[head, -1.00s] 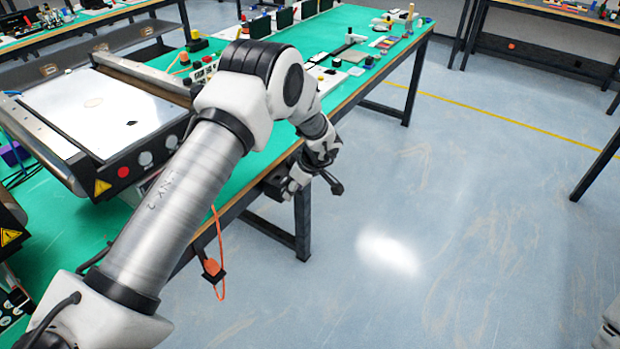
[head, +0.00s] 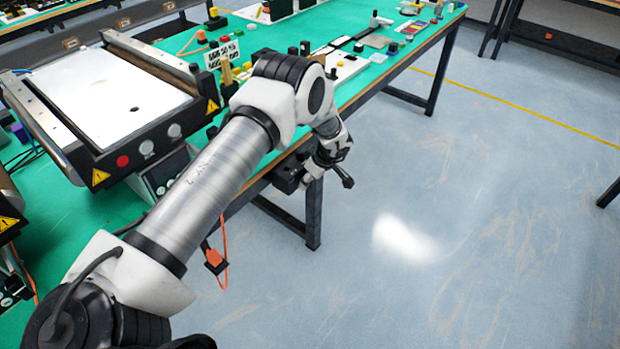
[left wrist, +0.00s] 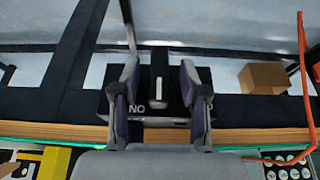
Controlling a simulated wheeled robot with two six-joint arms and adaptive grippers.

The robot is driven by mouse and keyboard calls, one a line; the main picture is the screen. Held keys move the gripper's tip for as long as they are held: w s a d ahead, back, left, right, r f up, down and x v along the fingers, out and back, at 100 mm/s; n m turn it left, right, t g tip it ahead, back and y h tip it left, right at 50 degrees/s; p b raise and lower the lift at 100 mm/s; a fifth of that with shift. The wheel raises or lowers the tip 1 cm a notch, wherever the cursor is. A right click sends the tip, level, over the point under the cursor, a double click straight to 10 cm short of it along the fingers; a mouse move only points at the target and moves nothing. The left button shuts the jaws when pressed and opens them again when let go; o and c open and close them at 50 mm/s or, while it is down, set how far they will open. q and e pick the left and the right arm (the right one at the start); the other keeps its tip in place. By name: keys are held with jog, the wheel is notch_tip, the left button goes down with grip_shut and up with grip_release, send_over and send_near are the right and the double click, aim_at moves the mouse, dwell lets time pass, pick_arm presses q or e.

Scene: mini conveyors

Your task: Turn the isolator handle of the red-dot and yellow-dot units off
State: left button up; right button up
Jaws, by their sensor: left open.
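In the left wrist view, a dark isolator box (left wrist: 203,88) sits at the table's wooden edge, with the letters "NO" on its face as seen here. Its black handle (left wrist: 158,66) stands between the two fingers of my left gripper (left wrist: 160,78). The fingers are open, one on each side of the handle, with gaps visible. In the head view my left gripper (head: 316,168) is at the table's front edge, partly hidden by its own wrist. No red or yellow dot shows on this box. My right gripper is not in view.
A mini conveyor (head: 115,100) with a white belt stands on the green table (head: 90,212) at left. An orange plug and cord (head: 215,260) hang from the front edge. A brown box (left wrist: 264,77) shows at right in the left wrist view. The floor right of the table is clear.

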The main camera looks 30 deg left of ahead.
pick_arm(q)
grip_shut()
